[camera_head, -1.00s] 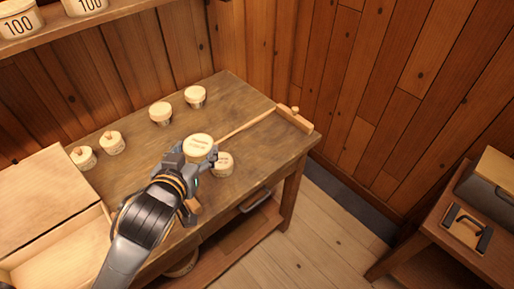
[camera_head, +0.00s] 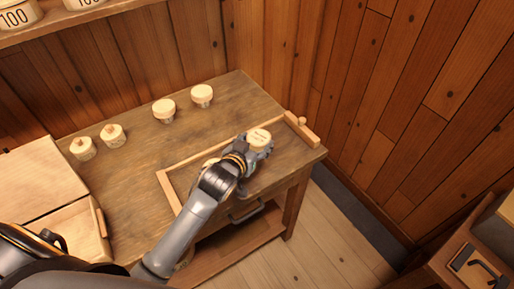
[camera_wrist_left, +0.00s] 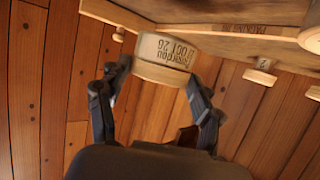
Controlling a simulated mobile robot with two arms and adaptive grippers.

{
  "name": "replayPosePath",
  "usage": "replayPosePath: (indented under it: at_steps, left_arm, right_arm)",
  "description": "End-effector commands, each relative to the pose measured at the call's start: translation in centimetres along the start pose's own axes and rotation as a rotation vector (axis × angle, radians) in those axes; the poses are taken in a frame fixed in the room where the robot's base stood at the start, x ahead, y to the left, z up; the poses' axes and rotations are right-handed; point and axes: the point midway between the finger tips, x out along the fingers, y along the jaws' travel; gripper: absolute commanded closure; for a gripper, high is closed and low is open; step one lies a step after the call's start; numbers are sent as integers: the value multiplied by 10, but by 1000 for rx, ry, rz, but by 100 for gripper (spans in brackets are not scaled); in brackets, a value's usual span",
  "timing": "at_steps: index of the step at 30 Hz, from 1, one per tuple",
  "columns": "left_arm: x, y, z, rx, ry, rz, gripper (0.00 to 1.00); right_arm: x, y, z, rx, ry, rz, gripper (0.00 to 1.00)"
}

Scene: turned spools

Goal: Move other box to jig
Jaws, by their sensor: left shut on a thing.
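The jig is a wooden frame on the table, with a long rail (camera_head: 190,159) and an end block (camera_head: 301,129) at the right. The held box is over the jig's right part, near the end block; I cannot tell whether it touches the table. Another round box (camera_head: 210,162) shows partly behind my left arm. My right gripper is not in view.
The tabletop (camera_head: 240,100) behind the jig is clear.

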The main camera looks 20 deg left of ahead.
Motion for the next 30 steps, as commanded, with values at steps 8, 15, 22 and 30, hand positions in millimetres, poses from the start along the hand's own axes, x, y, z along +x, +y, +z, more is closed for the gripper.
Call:
replayPosePath:
  at_steps: [8, 15, 22, 30]
  left_arm:
    - [29, -3, 14, 0, 3, 0, 62]
    - [44, -4, 40, 1, -1, 0, 62]
    - [46, -4, 46, 0, 3, 1, 62]
    - [47, -4, 49, 0, 2, 1, 24]
  right_arm:
    - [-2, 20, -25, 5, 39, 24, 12]
    - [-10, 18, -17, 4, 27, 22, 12]
    - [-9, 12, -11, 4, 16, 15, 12]
    - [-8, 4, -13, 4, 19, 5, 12]
